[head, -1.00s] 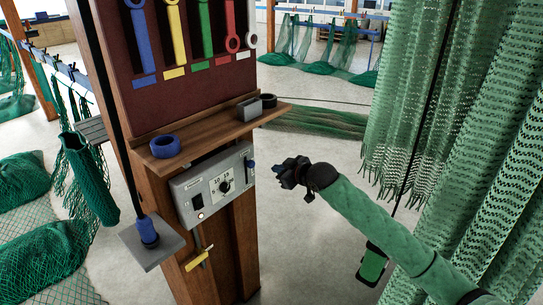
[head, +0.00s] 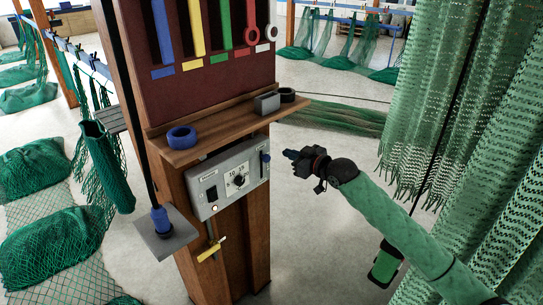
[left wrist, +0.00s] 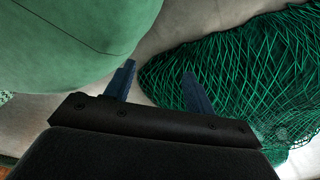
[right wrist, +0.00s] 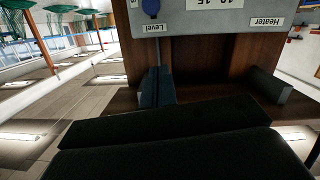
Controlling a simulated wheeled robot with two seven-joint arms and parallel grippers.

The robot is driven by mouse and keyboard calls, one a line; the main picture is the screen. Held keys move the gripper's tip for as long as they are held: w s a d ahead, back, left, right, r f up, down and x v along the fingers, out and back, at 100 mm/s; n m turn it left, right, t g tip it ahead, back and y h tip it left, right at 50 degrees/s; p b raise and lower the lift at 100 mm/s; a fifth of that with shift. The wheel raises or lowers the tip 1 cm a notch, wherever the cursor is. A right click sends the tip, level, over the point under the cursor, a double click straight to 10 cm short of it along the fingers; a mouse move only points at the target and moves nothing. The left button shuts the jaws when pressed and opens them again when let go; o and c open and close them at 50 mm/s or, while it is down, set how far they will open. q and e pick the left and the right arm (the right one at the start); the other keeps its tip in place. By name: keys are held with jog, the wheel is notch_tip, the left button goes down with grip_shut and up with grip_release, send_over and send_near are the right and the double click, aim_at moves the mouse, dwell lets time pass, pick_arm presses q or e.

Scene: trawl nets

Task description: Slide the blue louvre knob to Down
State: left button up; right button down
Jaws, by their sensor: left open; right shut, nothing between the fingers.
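The blue louvre knob (head: 265,157) sits on the right end of the grey control box (head: 226,178), in the upper part of its slot as far as I can tell. In the right wrist view the blue knob (right wrist: 151,8) shows at the top, beside a small label. My right gripper (head: 289,154) is just right of the box, at about knob height in the picture, apart from the knob. Its fingers (right wrist: 157,86) are shut and empty. My left gripper (left wrist: 159,88) is open and empty; it is out of the head view.
A wooden shelf (head: 225,133) juts out above the box, holding a blue ring (head: 181,138) and a grey block (head: 267,102). A yellow-handled lever (head: 211,249) hangs below the box. Green nets (head: 430,110) hang at right. Another net (left wrist: 235,75) lies near my left gripper.

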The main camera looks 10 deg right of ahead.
jog(key=b, duration=0.3)
send_over(265, 158)
jog(key=v, duration=0.3)
notch_tip(265, 158, down, 2)
pick_arm(q)
jog(key=w+d+r+b, duration=0.2)
jog(key=w+d+r, duration=0.1)
jog(key=w, duration=0.7)
jog(key=shift+r+t, duration=0.3)
jog(key=shift+r, duration=0.1)
pick_arm(e)
jog(key=shift+w+d+f, duration=0.1)
jog(key=shift+w+f, duration=0.1)
jog(key=shift+f, duration=0.8)
jog(key=shift+w+d+f, duration=0.1)
jog(key=shift+w+f, duration=0.05)
jog(key=shift+f, duration=0.9)
pick_arm(q)
jog(key=shift+w, duration=0.1)
